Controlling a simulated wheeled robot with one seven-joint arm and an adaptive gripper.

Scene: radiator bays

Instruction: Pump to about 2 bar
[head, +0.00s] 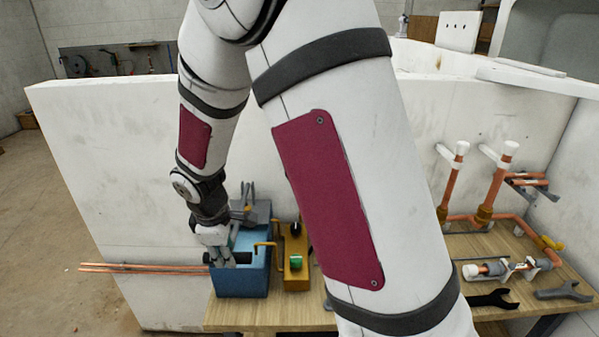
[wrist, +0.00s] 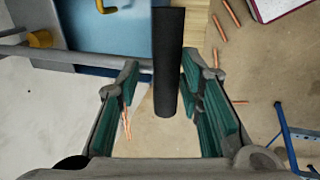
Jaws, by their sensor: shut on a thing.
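A blue test pump (head: 240,282) stands at the left end of the wooden bench. Its black handle grip (wrist: 168,62) lies between my fingers in the wrist view. My gripper (head: 228,252) is shut on this handle above the pump's left part. In the wrist view the green-lined fingers (wrist: 160,85) flank the grip. Beside the pump is a yellow block (head: 292,272) with a green knob (head: 296,262) and a small black round part (head: 295,228). I cannot read any pressure value, and my arm covers the middle of the bench.
Copper pipes (head: 145,268) extend left from the bench. Copper risers with white caps (head: 508,150) stand at the right. A white wall (head: 100,190) stands close behind the pump.

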